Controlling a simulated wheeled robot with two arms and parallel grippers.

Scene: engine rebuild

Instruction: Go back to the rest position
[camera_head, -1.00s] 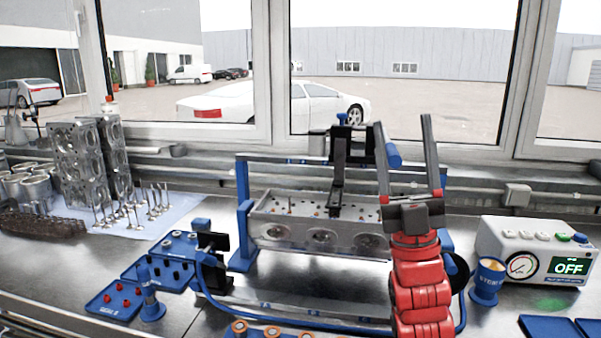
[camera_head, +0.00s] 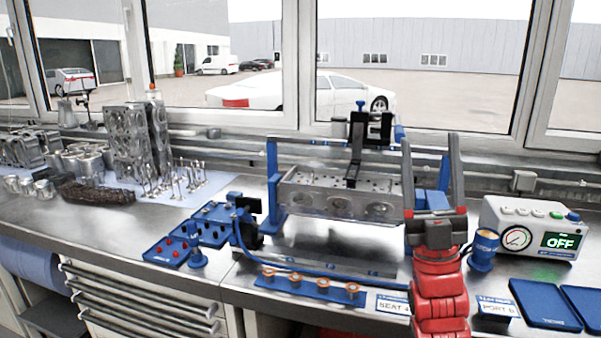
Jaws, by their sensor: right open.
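My right gripper (camera_head: 430,172) stands upright on its red arm at the right of centre, in front of the blue frame. Its two long dark fingers point up, spread wide apart, with nothing between them. The fingers overlap the right end of the blue frame in the view, without visible contact. My left gripper is not in view. The cylinder head (camera_head: 338,200) sits in the blue frame, with a black clamp (camera_head: 358,150) above it.
A white test box (camera_head: 530,228) reading OFF stands at the right, with a blue cup (camera_head: 482,250) beside it. Blue trays (camera_head: 545,303) lie at front right. A blue strip with copper-coloured rings (camera_head: 310,286) lies in front. Engine parts and valves (camera_head: 178,182) fill the left.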

